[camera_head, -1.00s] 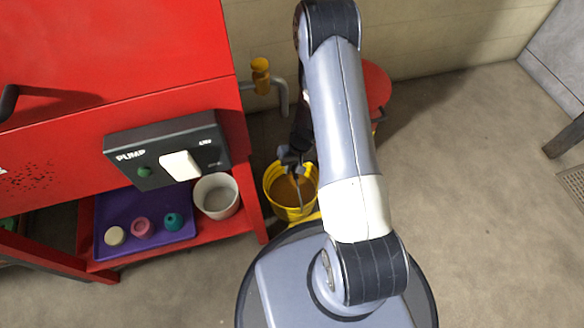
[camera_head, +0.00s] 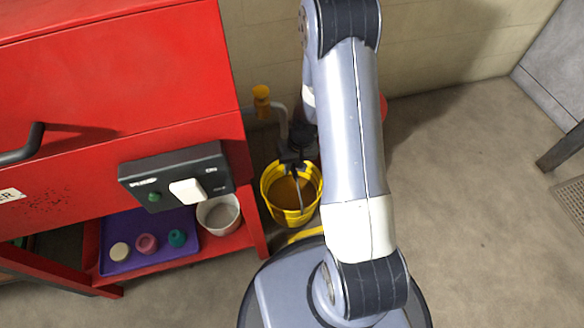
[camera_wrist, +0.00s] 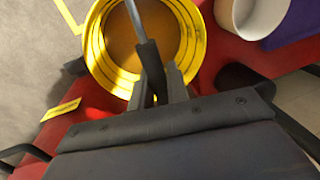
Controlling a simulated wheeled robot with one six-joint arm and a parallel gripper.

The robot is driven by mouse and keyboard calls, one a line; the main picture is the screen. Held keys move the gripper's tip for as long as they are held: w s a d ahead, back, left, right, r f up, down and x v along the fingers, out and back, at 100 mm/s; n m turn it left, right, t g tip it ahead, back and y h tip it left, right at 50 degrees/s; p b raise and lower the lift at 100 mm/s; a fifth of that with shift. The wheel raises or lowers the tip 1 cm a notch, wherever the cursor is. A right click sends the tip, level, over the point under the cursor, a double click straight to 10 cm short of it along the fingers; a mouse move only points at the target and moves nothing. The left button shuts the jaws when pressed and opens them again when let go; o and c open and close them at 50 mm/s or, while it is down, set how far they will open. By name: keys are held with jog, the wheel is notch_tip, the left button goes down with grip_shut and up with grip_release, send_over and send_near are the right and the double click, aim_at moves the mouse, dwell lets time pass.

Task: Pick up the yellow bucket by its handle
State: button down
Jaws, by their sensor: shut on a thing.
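The yellow bucket (camera_head: 272,193) stands beside the right leg of the red cabinet in the head view, with brownish contents inside. Its dark handle (camera_head: 299,194) rises over the opening. My gripper (camera_head: 295,160) is at the bucket's far side, with its jaws shut on the handle. In the wrist view the bucket (camera_wrist: 98,62) fills the top middle, and the handle (camera_wrist: 141,32) runs down into my gripper (camera_wrist: 157,88). I cannot tell whether the bucket is clear of the floor.
The red cabinet (camera_head: 120,75) with a pump switch box (camera_head: 150,176) stands close on the left. Its shelf holds a white pot (camera_head: 219,213) and a purple tray (camera_head: 130,262). A pipe with a yellow valve (camera_head: 262,100) is behind the bucket. Open floor (camera_head: 460,210) lies right.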

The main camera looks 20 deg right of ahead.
jog(key=shift+w+r+p, duration=0.1)
jog(key=shift+r+p, duration=0.5)
jog(key=shift+r, duration=0.75)
jog(key=shift+f, duration=0.1)
